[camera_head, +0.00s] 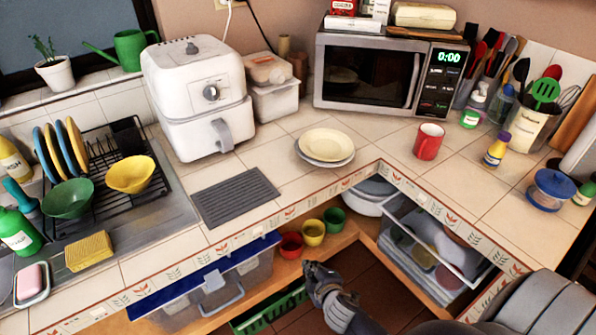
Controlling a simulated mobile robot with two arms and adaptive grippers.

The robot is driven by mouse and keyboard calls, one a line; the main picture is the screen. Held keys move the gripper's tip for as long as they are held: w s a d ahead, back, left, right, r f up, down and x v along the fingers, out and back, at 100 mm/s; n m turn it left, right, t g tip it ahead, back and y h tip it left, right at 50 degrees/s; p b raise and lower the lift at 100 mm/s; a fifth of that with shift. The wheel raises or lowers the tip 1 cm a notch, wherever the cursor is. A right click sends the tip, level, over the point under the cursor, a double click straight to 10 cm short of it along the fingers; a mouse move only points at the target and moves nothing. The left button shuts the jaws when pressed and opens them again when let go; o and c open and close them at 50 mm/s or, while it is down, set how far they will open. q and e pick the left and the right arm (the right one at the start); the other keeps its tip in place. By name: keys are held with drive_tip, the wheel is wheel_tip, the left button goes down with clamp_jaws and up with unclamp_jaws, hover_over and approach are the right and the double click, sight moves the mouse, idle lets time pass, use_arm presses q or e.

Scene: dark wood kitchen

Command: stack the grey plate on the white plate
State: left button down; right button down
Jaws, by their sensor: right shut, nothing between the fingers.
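Two round plates lie stacked on the tiled counter, between the air fryer and the red mug. The upper plate (326,143) is cream-coloured. The lower plate (325,163) looks pale grey or white, and only its rim shows beneath the upper one. No separate grey plate shows clearly on the counter. My right gripper (311,267) is shut and empty, below and in front of the counter edge, apart from the plates. My left gripper is not in view.
A grey ribbed mat (235,197) lies left of the plates; a red mug (429,141) stands to their right. The microwave (362,75) is behind, the air fryer (198,95) behind left. Coloured cups (313,232) stand on the shelf below. Counter around the plates is clear.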

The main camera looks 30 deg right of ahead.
drive_tip(key=w+r+t, duration=0.1)
drive_tip(key=r, duration=0.4)
drive_tip(key=w+d+r+n+t+h+b, duration=0.1)
drive_tip(key=w+r, duration=0.1)
drive_tip(key=r, duration=0.4)
drive_tip(key=w+r+n+t, duration=0.1)
drive_tip(key=w+r+t, duration=0.1)
drive_tip(key=r, duration=0.4)
drive_tip(key=shift+d, duration=0.2)
wheel_tip(320, 180, up, 6)
drive_tip(key=w+a+n+t, duration=0.1)
drive_tip(key=w+n+t, duration=0.1)
drive_tip(key=n+t, duration=0.15)
drive_tip(key=shift+g+y, duration=0.3)
drive_tip(key=shift+g, duration=0.15)
drive_tip(key=w, duration=0.6)
drive_tip(key=w+d+p, duration=0.1)
drive_tip(key=w, duration=0.3)
drive_tip(key=shift+w, duration=0.1)
drive_tip(key=d, duration=0.3)
drive_tip(key=shift+w+d+f+n+p, duration=0.1)
drive_tip(key=shift+w+d+n+p, duration=0.05)
drive_tip(key=shift+w+n+p, duration=0.15)
drive_tip(key=shift+s+d, duration=0.1)
drive_tip(key=shift+d, duration=0.3)
